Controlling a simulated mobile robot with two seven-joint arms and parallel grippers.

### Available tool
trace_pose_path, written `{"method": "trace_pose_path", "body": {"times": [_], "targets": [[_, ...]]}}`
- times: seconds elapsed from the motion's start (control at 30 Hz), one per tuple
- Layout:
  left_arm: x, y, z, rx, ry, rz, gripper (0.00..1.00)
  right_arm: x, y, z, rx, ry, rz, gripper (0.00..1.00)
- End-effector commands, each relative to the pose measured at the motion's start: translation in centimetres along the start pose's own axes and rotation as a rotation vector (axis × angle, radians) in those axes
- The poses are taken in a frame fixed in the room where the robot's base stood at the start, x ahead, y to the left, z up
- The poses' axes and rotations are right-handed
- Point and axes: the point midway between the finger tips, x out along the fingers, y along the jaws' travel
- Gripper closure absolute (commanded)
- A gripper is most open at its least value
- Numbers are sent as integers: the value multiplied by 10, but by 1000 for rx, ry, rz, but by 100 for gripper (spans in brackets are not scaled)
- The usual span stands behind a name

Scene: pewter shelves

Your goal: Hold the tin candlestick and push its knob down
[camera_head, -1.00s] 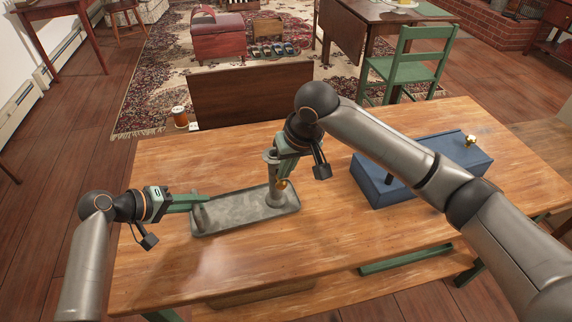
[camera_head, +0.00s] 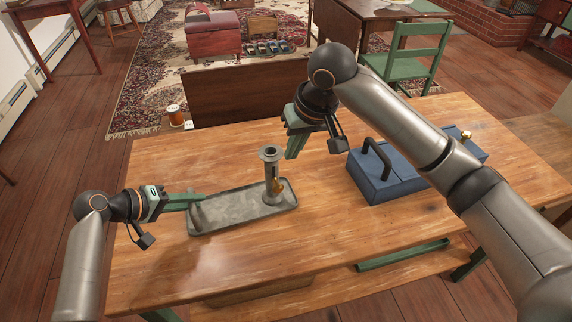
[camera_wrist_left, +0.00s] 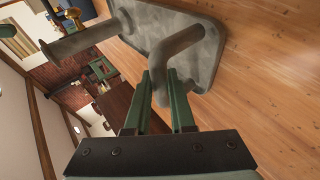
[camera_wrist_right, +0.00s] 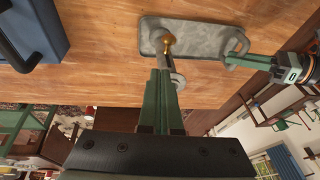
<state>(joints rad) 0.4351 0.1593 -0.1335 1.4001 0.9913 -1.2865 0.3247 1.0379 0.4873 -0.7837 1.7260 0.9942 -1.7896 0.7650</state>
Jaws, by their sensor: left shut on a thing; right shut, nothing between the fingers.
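The grey tin candlestick has an oblong tray base (camera_head: 235,212), an upright tube (camera_head: 270,168) and a loop handle at its left end. A small brass knob (camera_head: 279,186) sits on the lower half of the tube's side; it also shows in the right wrist view (camera_wrist_right: 166,42). The candlestick stands upright on the table. My left gripper (camera_head: 203,197) is shut on the handle (camera_wrist_left: 172,52). My right gripper (camera_head: 292,155) is shut and empty, to the right of the tube's flared top and apart from it in the head view.
A blue box (camera_head: 385,178) with a dark handle and a brass knob stands on the wooden table (camera_head: 330,230) to the right. Bare tabletop lies between it and the candlestick. A dark wooden panel (camera_head: 245,92) rises beyond the table's far edge.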

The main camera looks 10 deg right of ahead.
Motion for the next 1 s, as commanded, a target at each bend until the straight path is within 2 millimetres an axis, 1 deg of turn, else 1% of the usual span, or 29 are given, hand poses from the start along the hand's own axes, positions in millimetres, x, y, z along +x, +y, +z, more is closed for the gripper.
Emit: {"method": "trace_pose_path", "body": {"times": [0.03, 0.1, 0.2, 0.3, 0.47, 0.8, 0.83, 1.0], "targets": [[0, 0, -1, 0, 2, 1, 100, -13, 0, -1, -2, 5, 1, 100], [0, 0, -1, 0, 3, 0, 100, -26, 0, -1, -2, 5, -1, 100], [0, 0, -1, 0, 3, 0, 100, -41, 0, -1, 0, 4, 0, 100], [0, 0, -1, 0, 3, 0, 100, -51, 0, -1, 0, 4, 0, 100], [0, 0, -1, 0, 3, 0, 100, -57, 0, -1, -1, 2, 0, 100], [-1, 0, -1, 1, 3, -1, 100, -57, 0, -1, 0, 2, 0, 100], [-1, 0, -1, 1, 4, -1, 75, -57, 0, -1, 0, 2, 0, 100], [0, 0, -1, 0, 3, -1, 56, -57, 0, -1, 0, 3, 0, 100]]}}
